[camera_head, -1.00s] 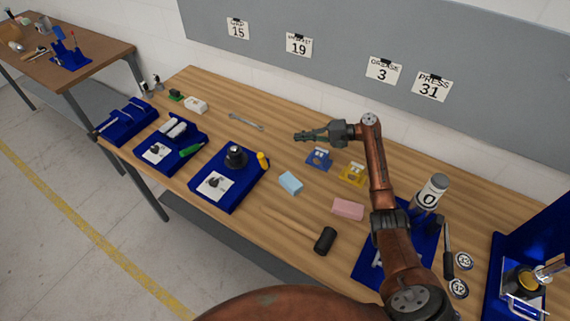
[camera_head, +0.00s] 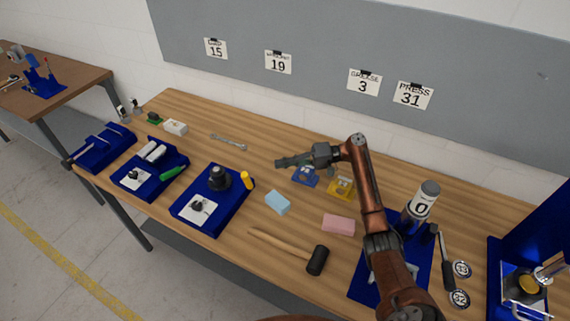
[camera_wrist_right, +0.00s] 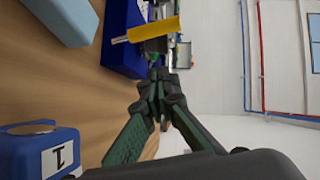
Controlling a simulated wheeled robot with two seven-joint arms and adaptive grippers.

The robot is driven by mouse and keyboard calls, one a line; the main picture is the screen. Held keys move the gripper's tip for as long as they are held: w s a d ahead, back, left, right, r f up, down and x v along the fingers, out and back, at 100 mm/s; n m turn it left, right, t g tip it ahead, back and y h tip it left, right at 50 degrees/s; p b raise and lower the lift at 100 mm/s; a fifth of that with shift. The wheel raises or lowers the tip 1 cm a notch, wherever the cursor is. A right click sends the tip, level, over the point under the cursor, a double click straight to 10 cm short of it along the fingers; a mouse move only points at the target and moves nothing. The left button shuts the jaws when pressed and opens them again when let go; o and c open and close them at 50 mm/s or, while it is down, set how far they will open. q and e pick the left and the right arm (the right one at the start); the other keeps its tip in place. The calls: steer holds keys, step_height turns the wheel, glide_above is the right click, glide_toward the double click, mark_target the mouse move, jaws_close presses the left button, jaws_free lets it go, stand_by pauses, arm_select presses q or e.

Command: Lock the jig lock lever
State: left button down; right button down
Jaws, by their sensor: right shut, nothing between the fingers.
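A yellow handle (camera_head: 246,180) stands at the right edge of a blue jig base (camera_head: 208,222) that carries a dark round knob-like part (camera_head: 218,178); it looks like the lever, but I cannot tell its lock position. It also shows as a yellow cylinder in the wrist view (camera_wrist_right: 155,28), beyond my fingers and apart from them. My right gripper (camera_head: 280,162) is shut and empty, pointing left above the table, to the right of and behind the handle. Its closed fingertips show in the wrist view (camera_wrist_right: 158,88). My left gripper is not in view.
A light blue foam block (camera_head: 277,202), a pink block (camera_head: 338,224), a blue holder (camera_head: 305,176) and a yellow one (camera_head: 341,188) lie near my right arm. A mallet (camera_head: 317,260) lies in front. A wrench (camera_head: 229,141) lies at the back. More blue fixtures (camera_head: 148,172) stand left.

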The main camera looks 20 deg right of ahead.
mark_target(247, 183)
steer(key=a+f+p, duration=0.1)
steer(key=a+f, duration=0.1)
steer(key=a, duration=0.7)
steer(key=shift+a, duration=0.1)
steer(key=shift+r, duration=0.1)
steer(key=shift+s+r+n+h+p, duration=0.1)
steer(key=shift+n+h+p, duration=0.2)
steer(key=shift+p, duration=0.15)
